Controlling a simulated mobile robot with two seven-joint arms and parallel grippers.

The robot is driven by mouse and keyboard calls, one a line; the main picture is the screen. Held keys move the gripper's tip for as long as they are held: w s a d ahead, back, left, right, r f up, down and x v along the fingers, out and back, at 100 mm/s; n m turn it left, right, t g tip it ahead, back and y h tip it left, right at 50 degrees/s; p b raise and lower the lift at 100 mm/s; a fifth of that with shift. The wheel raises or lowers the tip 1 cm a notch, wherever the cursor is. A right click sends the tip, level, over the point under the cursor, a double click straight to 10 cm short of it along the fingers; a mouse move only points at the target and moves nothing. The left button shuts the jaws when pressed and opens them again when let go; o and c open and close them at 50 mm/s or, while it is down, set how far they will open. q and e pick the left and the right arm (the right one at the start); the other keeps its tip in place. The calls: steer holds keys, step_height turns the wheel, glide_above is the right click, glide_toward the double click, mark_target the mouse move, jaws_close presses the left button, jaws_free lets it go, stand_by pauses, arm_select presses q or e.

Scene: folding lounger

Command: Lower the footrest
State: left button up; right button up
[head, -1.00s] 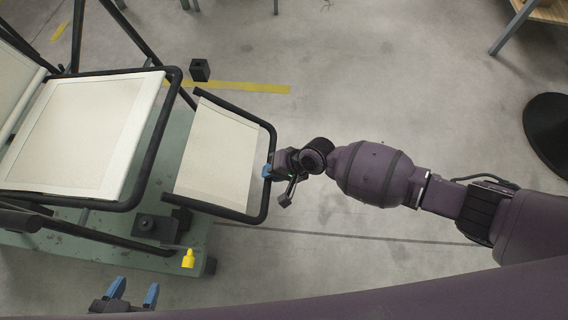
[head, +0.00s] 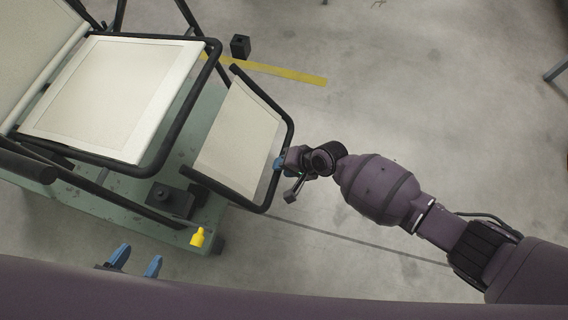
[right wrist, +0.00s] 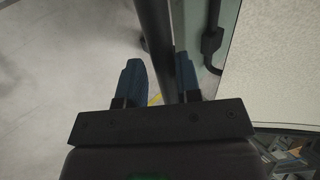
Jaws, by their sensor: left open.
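The lounger's footrest (head: 240,137) is a cream panel in a black tube frame, beyond the end of the seat (head: 112,97). It slopes relative to the seat. My right gripper (head: 279,163) is at the footrest's outer bar. In the right wrist view the black bar (right wrist: 158,40) runs between the two blue fingers of the right gripper (right wrist: 161,72). The right finger is close against it and a narrow gap shows at the left finger; firm contact cannot be told. My left gripper (head: 137,261) is open and empty at the lower left, apart from the lounger.
The lounger stands on a green base (head: 208,212) with a yellow knob (head: 197,238) at its near corner. A small black block (head: 240,46) lies on the floor behind, near a yellow floor stripe (head: 290,75).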

steer(key=o, duration=0.4)
steer(key=shift+s+d+f, duration=0.25)
steer(key=shift+d+f, duration=0.2)
steer(key=shift+f, duration=0.1)
arm_select(q)
steer(key=shift+f, duration=0.1)
arm_select(e)
steer(key=shift+a+r, duration=0.1)
steer(key=shift+a, duration=0.05)
steer(key=shift+w+a+r, duration=0.15)
steer(key=shift+r, duration=0.1)
arm_select(q)
steer(key=g+p, duration=0.1)
steer(key=p, duration=0.3)
steer(key=shift+s+r, duration=0.3)
steer(key=shift+r, duration=0.05)
arm_select(e)
steer(key=v, duration=1)
steer(key=shift+d+r, duration=0.25)
steer(key=shift+d, duration=0.05)
